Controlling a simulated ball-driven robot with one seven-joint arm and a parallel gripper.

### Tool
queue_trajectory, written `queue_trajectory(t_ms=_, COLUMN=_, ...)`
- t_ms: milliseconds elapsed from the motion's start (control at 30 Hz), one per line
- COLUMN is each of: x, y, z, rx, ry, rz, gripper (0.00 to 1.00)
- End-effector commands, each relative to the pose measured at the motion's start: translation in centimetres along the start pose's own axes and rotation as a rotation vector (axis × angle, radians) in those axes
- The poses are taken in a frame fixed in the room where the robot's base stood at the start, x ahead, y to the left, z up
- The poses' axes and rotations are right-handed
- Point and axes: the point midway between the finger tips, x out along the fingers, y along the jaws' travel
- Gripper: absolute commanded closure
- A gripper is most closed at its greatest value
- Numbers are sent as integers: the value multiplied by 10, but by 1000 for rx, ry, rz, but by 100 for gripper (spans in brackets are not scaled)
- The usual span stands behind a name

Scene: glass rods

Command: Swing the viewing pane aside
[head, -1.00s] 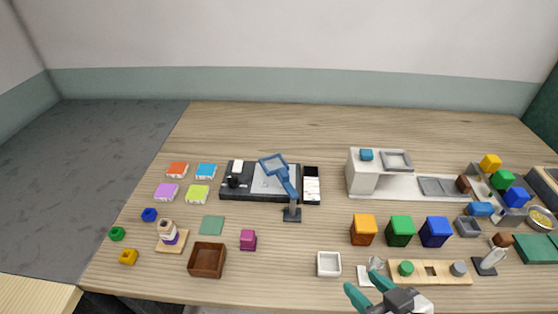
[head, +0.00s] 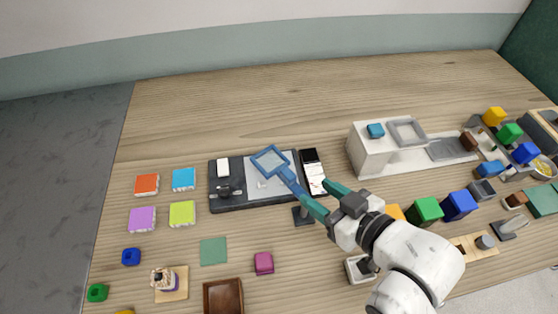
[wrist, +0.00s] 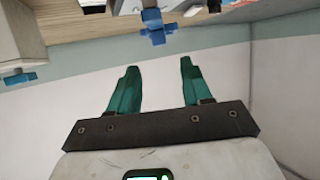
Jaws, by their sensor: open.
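The viewing pane (head: 270,160) is a clear square in a blue frame on a blue arm (head: 291,180). It hangs over the grey sheet on a dark board (head: 250,204). The arm's dark stand foot (head: 301,216) is partly hidden by my gripper. My gripper (head: 315,189) is open, with its teal fingers at the lower end of the blue arm. One finger overlaps that end; I cannot tell whether they touch. The wrist view shows the open fingers (wrist: 157,70) with nothing between them and a blue piece (wrist: 156,28) beyond, whose identity is unclear.
A white block unit (head: 370,150) stands further right. Green (head: 426,210) and blue (head: 459,205) blocks sit beside my arm. The table behind the board is clear.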

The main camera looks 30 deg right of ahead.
Motion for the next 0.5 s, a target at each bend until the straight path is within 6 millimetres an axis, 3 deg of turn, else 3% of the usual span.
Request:
queue_trajectory(t_ms=267, x=31, y=0, z=1, rx=1, ry=4, rz=0, gripper=51)
queue_trajectory(t_ms=500, x=75, y=0, z=-1, rx=0, ry=1, rz=0, gripper=51)
